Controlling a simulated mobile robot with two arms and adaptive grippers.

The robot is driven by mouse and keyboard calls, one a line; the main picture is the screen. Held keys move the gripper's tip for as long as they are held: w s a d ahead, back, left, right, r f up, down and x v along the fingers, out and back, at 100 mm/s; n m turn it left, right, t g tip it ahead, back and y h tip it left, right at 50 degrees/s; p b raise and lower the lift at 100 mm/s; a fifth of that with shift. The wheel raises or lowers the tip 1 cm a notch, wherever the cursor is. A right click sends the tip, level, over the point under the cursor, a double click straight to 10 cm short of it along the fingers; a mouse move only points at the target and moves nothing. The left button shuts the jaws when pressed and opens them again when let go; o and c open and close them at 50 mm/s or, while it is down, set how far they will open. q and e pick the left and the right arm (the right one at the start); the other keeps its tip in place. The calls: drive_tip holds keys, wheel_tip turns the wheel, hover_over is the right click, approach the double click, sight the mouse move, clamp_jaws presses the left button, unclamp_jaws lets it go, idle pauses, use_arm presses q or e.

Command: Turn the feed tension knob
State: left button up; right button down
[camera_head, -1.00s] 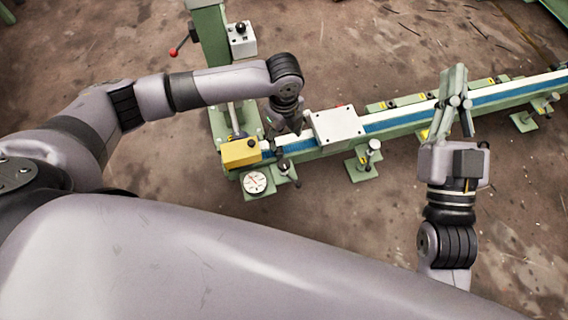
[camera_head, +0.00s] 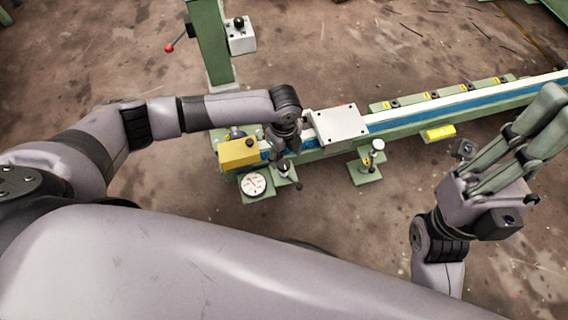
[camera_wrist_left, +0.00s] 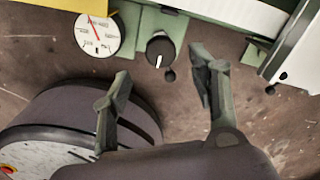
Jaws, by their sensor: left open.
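The likely feed tension knob (camera_wrist_left: 160,48) is black with a white pointer line, on a green plate beside a round white dial (camera_wrist_left: 98,34) in the left wrist view. In the head view a dark knob (camera_head: 283,169) shows right of the dial (camera_head: 253,184). My left gripper (camera_wrist_left: 162,80) is open and empty, its two fingers apart, with the knob seen beyond the gap between them. In the head view the left gripper (camera_head: 285,143) points down just behind the knob, its fingers partly hidden. My right gripper (camera_head: 548,115) is at the right, its finger gap unclear.
A yellow block (camera_head: 238,153) sits left of the knob, and a white plate (camera_head: 340,124) lies on the long green and blue rail (camera_head: 455,108). A green post (camera_head: 209,45) stands behind.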

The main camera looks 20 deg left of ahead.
sight(284, 164)
use_arm(q)
wheel_tip(284, 164, down, 6)
drive_tip(key=shift+r+b, duration=0.15)
drive_tip(key=shift+b, duration=0.9)
drive_tip(key=shift+c, duration=0.3)
drive_tip(key=c, duration=1.1)
